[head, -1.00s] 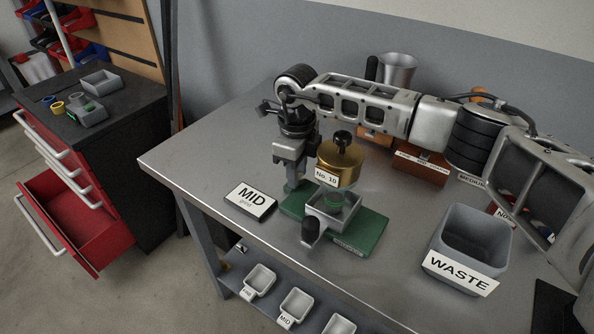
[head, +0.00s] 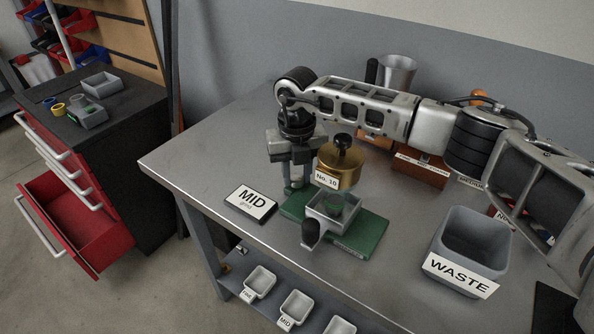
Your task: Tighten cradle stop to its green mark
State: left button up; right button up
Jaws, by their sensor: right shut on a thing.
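The cradle is a green base (head: 368,233) on the bench. It carries a brass drum (head: 340,168) labelled No. 10 with a black knob on top, and a grey square tray (head: 322,212) with a black handle. My right gripper (head: 291,178) points down at the back left of the base, beside the drum. It is shut on the cradle stop, which the fingers mostly hide. The green mark cannot be made out. My left gripper is not in view.
A MID card (head: 250,202) lies left of the base. A grey WASTE bin (head: 470,243) stands at the right. A metal cup (head: 397,72) is behind my right arm. A red drawer (head: 75,225) stands open at the left. The bench's left part is clear.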

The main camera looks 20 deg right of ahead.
aim_at(297, 177)
jog(key=shift+r+m, duration=0.1)
jog(key=shift+m, duration=1.1)
jog(key=o, duration=1)
jog(key=shift+c, duration=0.2)
notch_tip(297, 177, up, 16)
jog(key=b, duration=0.1)
